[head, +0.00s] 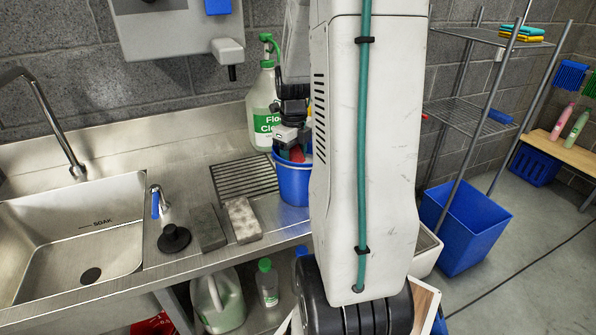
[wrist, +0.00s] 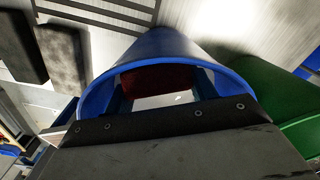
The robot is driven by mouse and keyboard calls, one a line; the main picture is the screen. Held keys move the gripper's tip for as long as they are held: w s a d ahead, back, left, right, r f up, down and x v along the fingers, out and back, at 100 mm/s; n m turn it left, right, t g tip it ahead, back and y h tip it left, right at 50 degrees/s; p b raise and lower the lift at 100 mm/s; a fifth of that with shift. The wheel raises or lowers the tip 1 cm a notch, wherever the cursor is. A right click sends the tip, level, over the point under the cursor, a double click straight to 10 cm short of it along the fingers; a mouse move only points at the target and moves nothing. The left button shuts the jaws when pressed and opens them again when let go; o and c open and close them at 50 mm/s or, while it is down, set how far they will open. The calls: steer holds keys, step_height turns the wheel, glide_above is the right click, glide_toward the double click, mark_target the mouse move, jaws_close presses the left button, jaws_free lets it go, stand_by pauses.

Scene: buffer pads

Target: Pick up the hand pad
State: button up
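A blue bucket (head: 292,182) stands on the steel counter, partly behind my arm. My gripper (head: 291,142) points down into its mouth. In the wrist view the bucket's blue rim (wrist: 172,60) curves around my gripper (wrist: 163,98), whose fingers are spread apart. A dark red pad-like thing (wrist: 155,78) lies inside the bucket, in shadow beyond the fingers; I see no clear grip on it. Two flat pads lie on the counter left of the bucket: a dark grey one (head: 208,228) and a lighter, mottled one (head: 243,220). Which is the hand pad is not marked.
A green-labelled jug (head: 264,112) stands close behind the bucket. A slotted drain grate (head: 243,177) lies to its left. A black plunger-like stopper (head: 174,238) and a sink (head: 75,225) are further left. A wire shelf (head: 470,113) and a large blue bin (head: 466,225) stand at right.

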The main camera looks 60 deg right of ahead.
steer(key=shift+r, duration=0.1)
steer(key=shift+c, duration=0.4)
steer(key=shift+r, duration=0.35)
step_height(320, 180, up, 21)
stand_by(0.3)
steer(key=shift+a, duration=0.1)
